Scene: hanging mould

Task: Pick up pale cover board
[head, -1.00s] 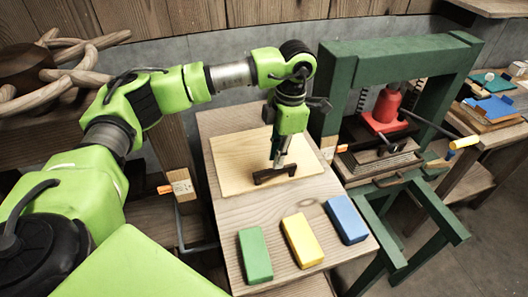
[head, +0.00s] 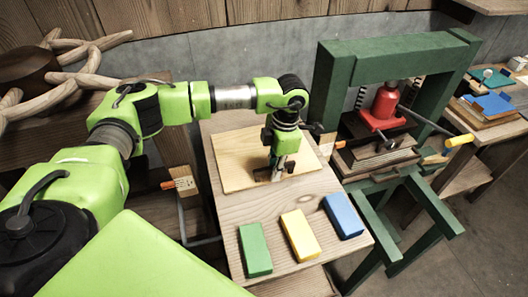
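The pale cover board (head: 240,163) lies flat on the wooden bench, a light square panel with a dark brown handle (head: 262,174) standing on it. My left gripper (head: 277,175) points down over the handle, with its fingertips at handle height, and hides the middle of it. I cannot tell whether the fingers are closed on the handle. The board appears to rest on the bench. My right gripper is not in view.
Green (head: 255,248), yellow (head: 300,236) and blue (head: 344,216) blocks lie in a row on the bench's (head: 225,215) near part. A green press frame (head: 330,85) with a red jack (head: 384,106) stands close on the right. A branching wooden piece (head: 75,60) is at the left.

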